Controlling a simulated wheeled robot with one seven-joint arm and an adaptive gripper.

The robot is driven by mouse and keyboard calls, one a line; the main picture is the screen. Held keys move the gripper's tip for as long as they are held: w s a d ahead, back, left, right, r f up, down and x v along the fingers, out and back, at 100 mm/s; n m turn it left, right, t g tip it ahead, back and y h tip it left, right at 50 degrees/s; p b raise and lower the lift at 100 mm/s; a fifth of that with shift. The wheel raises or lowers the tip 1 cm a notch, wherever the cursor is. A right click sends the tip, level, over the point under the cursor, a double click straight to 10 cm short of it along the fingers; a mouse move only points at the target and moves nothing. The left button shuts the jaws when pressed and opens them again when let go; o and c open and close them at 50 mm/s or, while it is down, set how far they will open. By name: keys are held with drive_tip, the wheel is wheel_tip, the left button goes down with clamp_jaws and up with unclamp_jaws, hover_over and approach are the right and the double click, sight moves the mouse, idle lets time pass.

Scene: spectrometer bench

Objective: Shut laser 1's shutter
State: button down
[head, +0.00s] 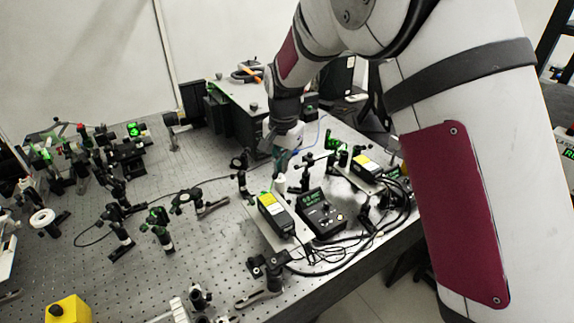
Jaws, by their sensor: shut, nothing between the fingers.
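Two black laser boxes with yellow labels sit on light plates on the optical bench. One laser (275,216) is at the middle front, and the other laser (367,169) is farther right and back. I cannot read which is laser 1. My gripper (280,172) points down just behind the nearer laser, its fingers shut with nothing held. A small white piece (281,184) shows just under the fingertips; I cannot tell whether they touch it. No shutter lever can be made out clearly, as the gripper and small mounts crowd that spot.
A black controller with a lit display (320,214) stands right of the nearer laser, with black cables looping around it. Optic posts (241,175) stand close left of my gripper. A large dark box (236,115) is behind. Bare perforated bench (215,235) lies front left.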

drive_tip(key=shift+s+a+r, duration=0.3)
drive_tip(key=shift+s+a, duration=0.05)
drive_tip(key=shift+a, duration=0.15)
drive_tip(key=shift+r, duration=0.1)
drive_tip(key=shift+r+p, duration=0.3)
drive_tip(key=shift+r, duration=0.4)
